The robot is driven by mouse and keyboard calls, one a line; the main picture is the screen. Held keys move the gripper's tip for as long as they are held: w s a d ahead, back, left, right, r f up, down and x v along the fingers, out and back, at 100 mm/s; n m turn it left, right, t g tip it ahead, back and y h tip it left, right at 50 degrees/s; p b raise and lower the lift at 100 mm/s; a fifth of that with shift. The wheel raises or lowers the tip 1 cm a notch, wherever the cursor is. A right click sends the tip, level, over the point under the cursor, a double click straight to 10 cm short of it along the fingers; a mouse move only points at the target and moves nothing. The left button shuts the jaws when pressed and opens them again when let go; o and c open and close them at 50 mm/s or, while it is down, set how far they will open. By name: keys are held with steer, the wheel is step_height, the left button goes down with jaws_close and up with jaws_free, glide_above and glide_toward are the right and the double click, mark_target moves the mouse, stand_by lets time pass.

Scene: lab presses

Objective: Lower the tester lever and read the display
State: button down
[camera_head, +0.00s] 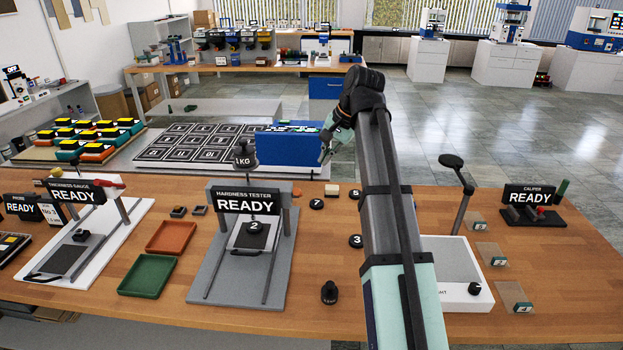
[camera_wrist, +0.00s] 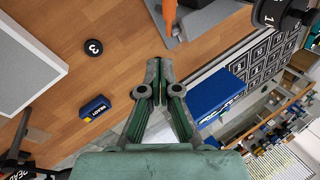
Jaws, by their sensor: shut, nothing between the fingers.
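The hardness tester (camera_head: 213,270) stands on the bench in the head view, with a grey base and posts. Its black display (camera_head: 247,201) reads READY. A black 1 KG weight (camera_head: 243,155) sits on top and shows at the top right of the wrist view (camera_wrist: 276,12). An orange part (camera_wrist: 168,14), perhaps the lever handle, shows beside a grey plate at the top of the wrist view; the head view shows only a small orange bit right of the tester. My gripper (camera_head: 325,154) is shut and empty, behind and right of the tester, its fingertips (camera_wrist: 160,72) apart from the orange part.
A blue box (camera_head: 287,150) lies close to my gripper. Thickness gauge (camera_head: 100,245) and two trays, orange (camera_head: 171,237) and green (camera_head: 147,277), are left of the tester. A white device (camera_head: 455,265) and caliper stand (camera_head: 530,210) are right. Numbered black discs lie between.

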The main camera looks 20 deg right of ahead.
mark_target(299, 193)
steer(key=w+a+f+p, duration=0.1)
steer(key=a+f+p, duration=0.3)
steer(key=f, duration=0.3)
steer(key=shift+a+f+p, duration=0.3)
steer(key=shift+a+p, duration=0.05)
steer(key=shift+a, duration=0.35)
steer(key=shift+f, duration=0.1)
